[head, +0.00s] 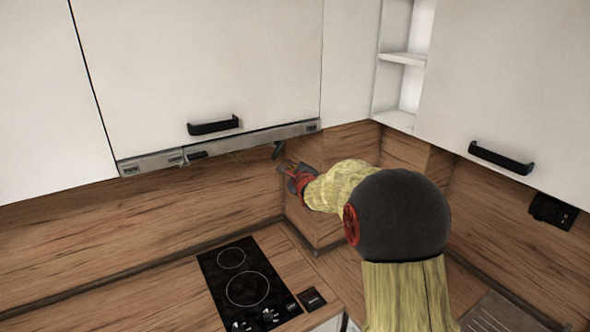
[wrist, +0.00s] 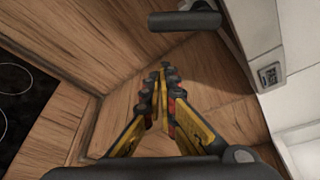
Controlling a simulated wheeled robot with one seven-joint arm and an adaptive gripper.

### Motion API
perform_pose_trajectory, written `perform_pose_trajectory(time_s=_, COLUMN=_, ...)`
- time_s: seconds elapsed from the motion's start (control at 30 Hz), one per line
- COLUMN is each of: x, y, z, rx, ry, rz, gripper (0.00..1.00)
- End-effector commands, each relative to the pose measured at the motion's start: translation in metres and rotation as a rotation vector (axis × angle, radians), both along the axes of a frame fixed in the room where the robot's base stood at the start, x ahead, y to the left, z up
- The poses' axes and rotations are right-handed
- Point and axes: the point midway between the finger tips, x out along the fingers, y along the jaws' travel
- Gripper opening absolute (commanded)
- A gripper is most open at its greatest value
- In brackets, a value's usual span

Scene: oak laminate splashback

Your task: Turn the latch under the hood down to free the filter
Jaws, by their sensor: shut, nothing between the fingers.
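The latch (head: 278,150) is a small dark lever hanging under the right end of the hood's front strip (head: 225,146). In the wrist view the latch (wrist: 184,20) is a dark bar with rounded edges at the top, joined to a round part at its right. My gripper (head: 284,168) is just below the latch in the head view. In the wrist view the fingertips of my gripper (wrist: 165,72) are together and empty, pointing toward the latch with a visible gap. The filter cannot be made out in either view.
A black cooktop (head: 248,284) lies on the wooden counter below. The wooden splashback (head: 150,205) runs behind, with a boxed wooden corner near my gripper. White wall cabinets (head: 200,60) with black handles hang above, and an open shelf (head: 402,58) stands at the corner.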

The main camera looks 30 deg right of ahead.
Motion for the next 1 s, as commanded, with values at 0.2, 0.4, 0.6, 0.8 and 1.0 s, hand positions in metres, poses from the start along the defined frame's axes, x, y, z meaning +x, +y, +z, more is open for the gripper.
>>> perform_pose_trajectory(time_s=0.2, x=-0.001, y=0.021, z=0.019, rx=-0.001, ry=-0.004, rz=0.002, gripper=0.00)
perform_pose_trajectory(time_s=0.4, x=-0.002, y=0.026, z=0.022, rx=-0.002, ry=-0.003, rz=0.002, gripper=0.00)
perform_pose_trajectory(time_s=0.6, x=-0.002, y=0.026, z=0.022, rx=-0.002, ry=-0.004, rz=0.001, gripper=0.00)
perform_pose_trajectory(time_s=0.8, x=-0.002, y=0.027, z=0.022, rx=-0.003, ry=-0.004, rz=0.001, gripper=0.00)
perform_pose_trajectory(time_s=1.0, x=-0.001, y=0.029, z=0.022, rx=-0.003, ry=-0.004, rz=0.002, gripper=0.00)
